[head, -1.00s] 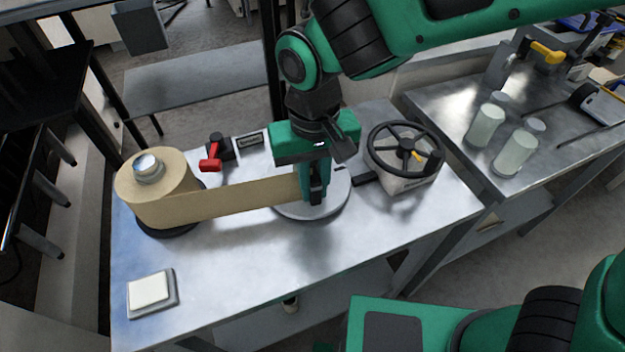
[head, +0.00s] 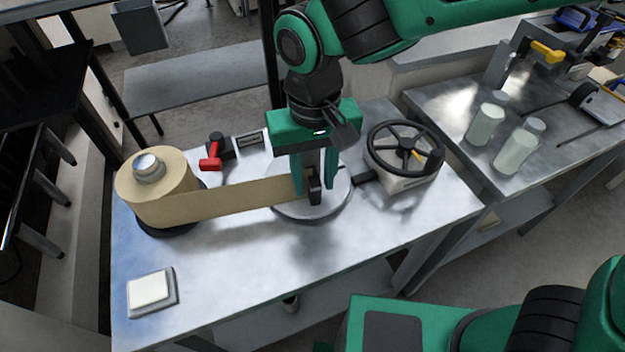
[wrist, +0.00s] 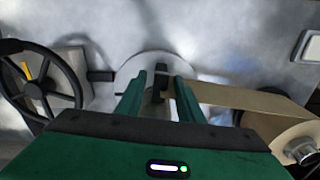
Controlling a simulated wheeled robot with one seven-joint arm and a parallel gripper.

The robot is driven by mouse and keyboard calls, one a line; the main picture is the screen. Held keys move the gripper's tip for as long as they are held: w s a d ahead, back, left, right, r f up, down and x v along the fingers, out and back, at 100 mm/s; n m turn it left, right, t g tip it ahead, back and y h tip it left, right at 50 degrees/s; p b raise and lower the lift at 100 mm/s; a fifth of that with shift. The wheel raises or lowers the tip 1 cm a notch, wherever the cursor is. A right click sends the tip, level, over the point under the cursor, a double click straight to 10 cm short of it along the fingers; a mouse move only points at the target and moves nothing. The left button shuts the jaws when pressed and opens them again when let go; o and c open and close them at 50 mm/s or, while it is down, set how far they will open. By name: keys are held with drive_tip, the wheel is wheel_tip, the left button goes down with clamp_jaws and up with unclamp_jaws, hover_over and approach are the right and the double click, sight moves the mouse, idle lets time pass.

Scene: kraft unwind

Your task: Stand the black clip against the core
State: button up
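The black clip (head: 315,188) stands upright on the round grey plate (head: 338,208), at the end of the kraft paper strip (head: 240,200). The clip also shows in the wrist view (wrist: 161,82). My gripper (head: 314,186) is open, one finger on each side of the clip, with gaps showing between the fingers and it. The gripper shows from above in the wrist view (wrist: 158,85). The core is mostly hidden between and behind my fingers, so I cannot tell whether the clip touches it.
The kraft roll (head: 158,190) stands at the left of the metal table (head: 240,260). A black handwheel (head: 404,148) is right of the plate. A red-handled device (head: 212,155) sits behind the strip. A white-topped pad (head: 150,290) lies front left. The table front is clear.

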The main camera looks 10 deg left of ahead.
sight(315, 176)
wheel_tip(315, 176, up, 10)
idle(0.4)
drive_tip(key=shift+d, duration=0.1)
drive_tip(key=w+d+f+m, duration=0.1)
drive_tip(key=w+d+m, duration=0.25)
drive_tip(key=d, duration=0.95)
drive_tip(key=w+d+f+m, duration=0.15)
drive_tip(key=w+d, duration=0.25)
drive_tip(key=d, duration=0.8)
drive_tip(key=s+d+f+m, duration=0.2)
drive_tip(key=s+d+m, duration=0.1)
drive_tip(key=s+d, duration=0.4)
drive_tip(key=s+d+f+m, duration=0.3)
drive_tip(key=s+d, duration=0.4)
drive_tip(key=d, duration=0.7)
drive_tip(key=shift+s+d, duration=0.25)
drive_tip(key=shift+d, duration=0.05)
